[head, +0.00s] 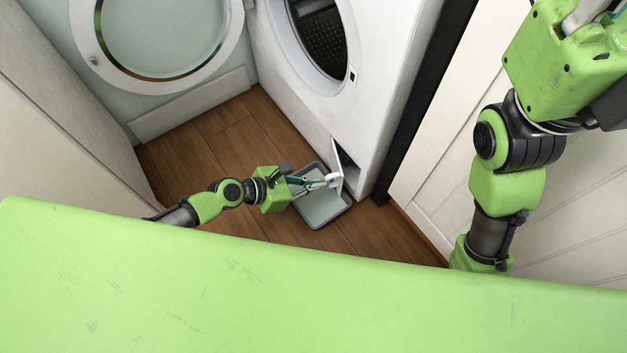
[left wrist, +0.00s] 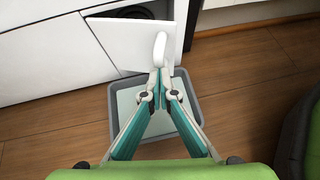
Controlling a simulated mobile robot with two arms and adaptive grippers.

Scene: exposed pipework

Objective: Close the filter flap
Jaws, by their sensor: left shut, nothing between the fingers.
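The white filter flap (head: 337,163) stands open at the lower front corner of the washing machine (head: 330,100). In the left wrist view the flap (left wrist: 130,42) juts out, with a dark opening (left wrist: 128,13) behind it. My right gripper (head: 588,12) is partly cut off at the top right.
A shallow grey tray (head: 325,217) lies on the wooden floor below the flap. The machine's round door (head: 160,35) hangs wide open at the upper left. White panels (head: 440,130) stand to the right, and a pale cabinet wall (head: 60,130) to the left.

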